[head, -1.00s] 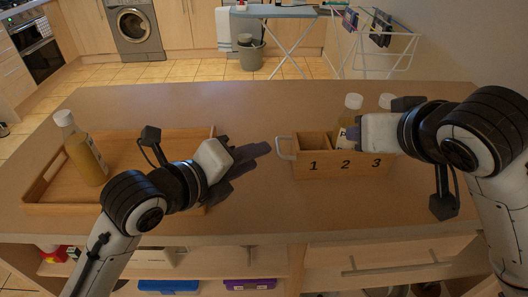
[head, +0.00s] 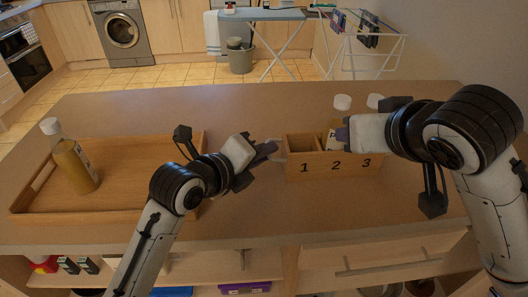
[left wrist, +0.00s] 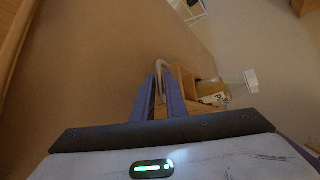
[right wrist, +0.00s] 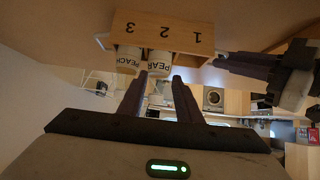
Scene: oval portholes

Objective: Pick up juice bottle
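A bottle of yellow juice with a white cap (head: 75,158) stands at the left end of the wooden tray (head: 120,208). A wooden caddy (head: 318,172) numbered 1, 2, 3 holds two white-capped bottles in compartments 2 and 3; compartment 1 looks empty. In the right wrist view they read PEAR (right wrist: 159,69) and PEACH (right wrist: 127,66). My right gripper (right wrist: 160,78) is open, its fingertips near the PEAR bottle. My left gripper (left wrist: 160,75) is at the caddy's side handle (left wrist: 163,66), fingers slightly apart; whether they grip it is unclear.
The tabletop (head: 230,110) is clear behind the tray and caddy. Shelves and drawers (head: 390,255) lie below its front edge. A washing machine, bin, ironing board and drying rack stand beyond.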

